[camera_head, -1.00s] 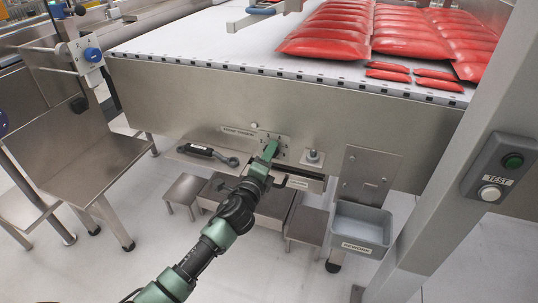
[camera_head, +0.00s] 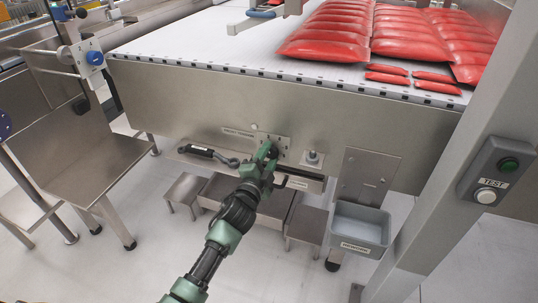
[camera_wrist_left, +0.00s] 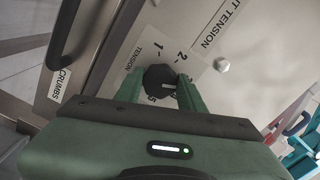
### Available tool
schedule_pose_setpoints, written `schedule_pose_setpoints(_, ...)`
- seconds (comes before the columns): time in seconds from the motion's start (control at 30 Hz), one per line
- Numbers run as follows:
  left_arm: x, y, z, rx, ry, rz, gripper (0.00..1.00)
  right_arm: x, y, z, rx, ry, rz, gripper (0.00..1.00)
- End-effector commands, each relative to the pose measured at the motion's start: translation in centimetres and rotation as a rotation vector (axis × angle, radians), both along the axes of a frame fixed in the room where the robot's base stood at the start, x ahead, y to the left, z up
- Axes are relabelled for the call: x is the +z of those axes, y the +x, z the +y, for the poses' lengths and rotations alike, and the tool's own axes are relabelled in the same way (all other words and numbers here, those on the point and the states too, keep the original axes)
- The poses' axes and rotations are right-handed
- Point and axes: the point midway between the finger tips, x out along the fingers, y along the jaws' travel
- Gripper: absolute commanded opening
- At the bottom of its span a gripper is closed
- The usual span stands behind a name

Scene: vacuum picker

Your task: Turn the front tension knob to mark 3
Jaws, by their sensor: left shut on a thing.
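The front tension knob is black and faceted, with a white pointer line; it shows in the left wrist view (camera_wrist_left: 156,79) on a pale dial plate (camera_wrist_left: 153,42) fixed to the machine's front panel. Marks 1 and 2 are readable above the knob. The pointer line points right in that view, towards my right-hand finger, which hides any mark there. My left gripper (camera_wrist_left: 160,84) has one green finger on each side of the knob and is shut on it. In the head view my left gripper (camera_head: 267,155) is at the plate. My right gripper is not in view.
A shelf with a dark-handled tool (camera_head: 208,153) is left of the plate. A bolt-like post (camera_head: 312,159) stands to its right. A grey bin (camera_head: 358,228) hangs lower right. A crumbs label (camera_wrist_left: 64,85) and dark handle (camera_wrist_left: 66,32) are close left in the wrist view.

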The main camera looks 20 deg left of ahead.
Motion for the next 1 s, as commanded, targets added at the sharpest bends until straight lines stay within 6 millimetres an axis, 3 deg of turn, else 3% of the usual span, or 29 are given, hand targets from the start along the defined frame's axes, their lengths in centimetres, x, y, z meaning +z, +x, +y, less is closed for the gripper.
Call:
schedule_pose_setpoints(0.57, -0.18, -0.03, 0.03, 0.001, -0.03, 0.004, 0.0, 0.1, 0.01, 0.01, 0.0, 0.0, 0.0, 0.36)
schedule_pose_setpoints(0.6, -0.18, -0.03, 0.03, 0.001, -0.03, 0.005, 0.5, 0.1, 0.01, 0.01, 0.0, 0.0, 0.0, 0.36)
schedule_pose_setpoints(0.63, -0.16, -0.03, 0.03, 0.001, -0.03, 0.004, 0.58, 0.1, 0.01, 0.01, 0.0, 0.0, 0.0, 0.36)
schedule_pose_setpoints(1.0, -0.04, -0.3, 0.01, 0.001, -0.029, 0.002, 0.61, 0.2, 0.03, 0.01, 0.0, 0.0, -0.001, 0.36)
